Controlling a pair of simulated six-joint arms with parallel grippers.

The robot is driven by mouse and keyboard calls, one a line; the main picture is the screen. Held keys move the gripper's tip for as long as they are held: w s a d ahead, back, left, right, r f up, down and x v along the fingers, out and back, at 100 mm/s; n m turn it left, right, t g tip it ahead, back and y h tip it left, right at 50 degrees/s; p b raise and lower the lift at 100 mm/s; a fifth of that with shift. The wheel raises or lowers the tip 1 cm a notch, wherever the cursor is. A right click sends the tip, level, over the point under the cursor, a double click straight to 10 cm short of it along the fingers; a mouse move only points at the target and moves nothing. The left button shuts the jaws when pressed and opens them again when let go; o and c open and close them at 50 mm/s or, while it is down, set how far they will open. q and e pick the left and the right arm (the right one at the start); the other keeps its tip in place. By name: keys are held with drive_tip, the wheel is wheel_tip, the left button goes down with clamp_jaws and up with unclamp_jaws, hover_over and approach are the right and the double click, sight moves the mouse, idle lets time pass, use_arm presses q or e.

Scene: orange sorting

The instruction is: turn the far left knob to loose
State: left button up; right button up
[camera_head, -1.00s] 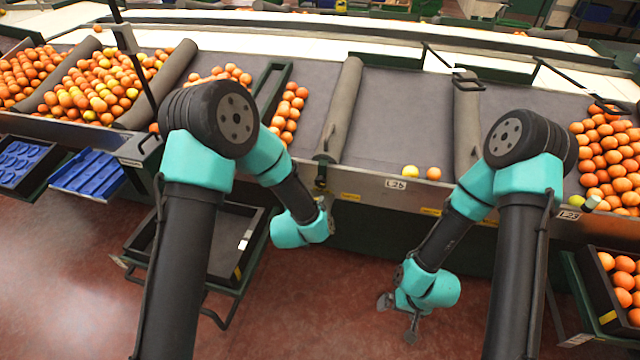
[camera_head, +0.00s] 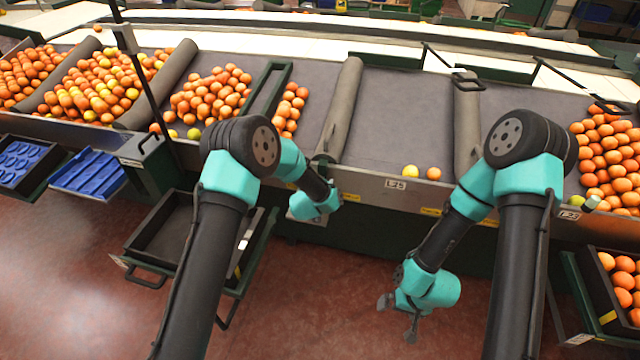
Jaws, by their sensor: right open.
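Small dark fittings that may be knobs sit along the conveyor's front edge. One dark fitting (camera_head: 150,143) is at the left by the upright post, and another (camera_head: 321,168) is at the foot of the middle roller divider. I cannot tell which is the far left knob or read any setting. My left gripper (camera_head: 322,216) is near the front rail, just below the middle fitting; its fingers are mostly hidden by its wrist, so its opening cannot be seen. My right gripper (camera_head: 397,318) is open and empty, low over the floor, away from the fittings.
Oranges (camera_head: 210,93) lie in sloped lanes at the left and at the right (camera_head: 612,150). Two loose fruits (camera_head: 421,172) sit at the middle lane's front edge. An empty black crate (camera_head: 165,240) stands below left, near blue trays (camera_head: 88,174). The red floor between the arms is clear.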

use_arm(q)
drive_tip(key=shift+w, duration=0.15)
drive_tip(key=c, duration=0.9)
